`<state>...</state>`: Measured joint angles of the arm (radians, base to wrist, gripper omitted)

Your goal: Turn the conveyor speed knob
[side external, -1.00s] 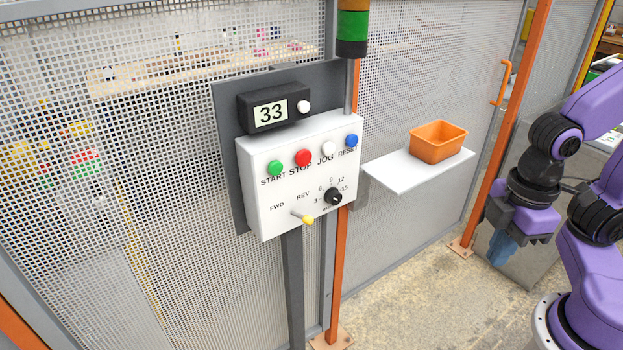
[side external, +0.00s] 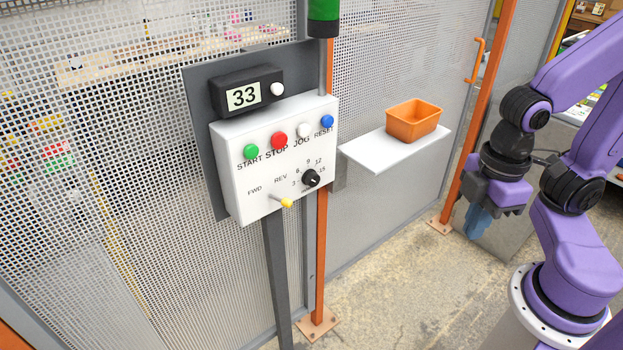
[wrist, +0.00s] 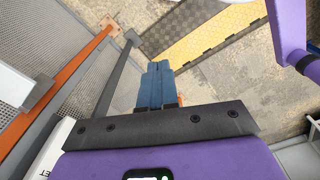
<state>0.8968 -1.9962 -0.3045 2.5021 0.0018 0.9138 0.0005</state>
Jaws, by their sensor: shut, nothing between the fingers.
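The conveyor speed knob (side external: 311,178) is a small black dial with a white mark, at the lower right of a white control box. Numbers from 3 to 15 ring it. The control box (side external: 240,184) carries green, red, white and blue buttons along its top and a yellow-tipped lever (side external: 286,203) at its lower edge. My gripper (side external: 476,228) hangs pointing down at the right, well apart from the box and to the right of the knob. In the wrist view its blue fingers (wrist: 157,84) are together and empty. The knob does not show there.
An orange bin (side external: 414,121) sits on a white shelf (side external: 375,158) between the box and my arm. A black display reading 33 (side external: 245,95) is above the box. Mesh fencing with orange posts (side external: 320,255) stands behind. The floor in front is clear.

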